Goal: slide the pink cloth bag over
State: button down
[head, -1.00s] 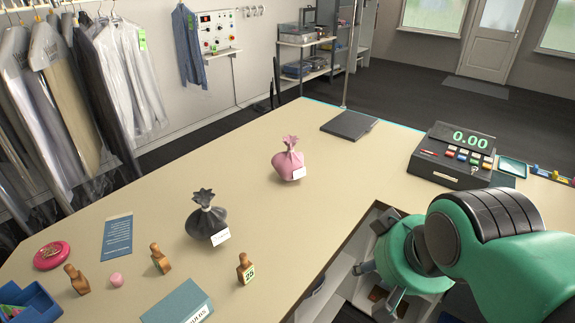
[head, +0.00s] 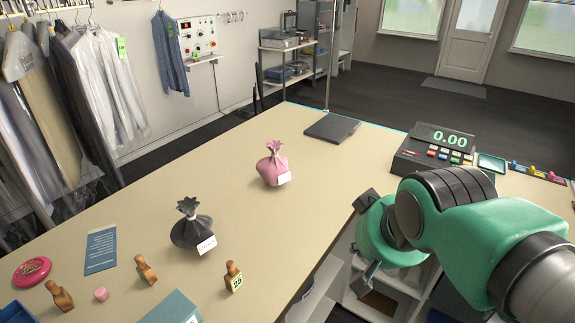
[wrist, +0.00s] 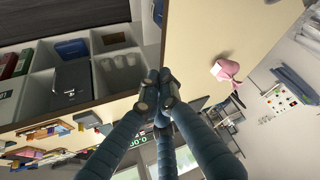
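The pink cloth bag (head: 272,168) stands upright on the counter, tied at the neck, with a white tag on its right side. It also shows in the wrist view (wrist: 229,70), right of the fingers. My gripper (head: 362,240) is at the counter's right edge, to the right of the bag and nearer the camera, clearly apart from it. In the wrist view my fingers (wrist: 158,90) run close together at their tips with nothing seen between them. In the head view the finger parts look spread, so the opening is unclear.
A dark tied bag (head: 191,229) with a white tag stands left of the pink one. A dark flat plate (head: 332,127) lies behind it; a cash register (head: 435,150) stands at right. Wooden pegs (head: 146,268) and a box (head: 174,310) are near the front. Counter around the pink bag is clear.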

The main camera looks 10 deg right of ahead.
jog(key=w+d+m+t+p, duration=0.1)
jog(key=w+d+m+t, duration=0.15)
jog(key=w, duration=1.25)
jog(key=w+d+m+t+p, duration=0.1)
jog(key=w+d+m+t, duration=0.15)
jog(key=w, duration=1.25)
jog(key=w+d+m+t, duration=0.1)
jog(key=w+d+m, duration=0.15)
jog(key=w, duration=1.25)
jog(key=w+f+m+t+y+p, duration=0.1)
jog(key=w+f+m+t+y, duration=0.15)
jog(key=w+f, duration=0.8)
jog(key=w+f+y, duration=0.1)
jog(key=f, duration=0.3)
jog(key=w+f+m+t+y+p, duration=0.1)
jog(key=w+f+y, duration=0.1)
jog(key=f, duration=0.2)
jog(key=w+a+f+y, duration=0.1)
jog(key=w+f+y, duration=0.1)
jog(key=f, duration=0.2)
jog(key=shift+f+m+t+y, duration=0.15)
jog(key=shift+m+t+y, duration=0.1)
jog(key=shift+m, duration=0.15)
jog(key=shift+s+a+f, duration=0.1)
jog(key=shift+a+f, duration=0.05)
jog(key=shift+f, duration=0.3)
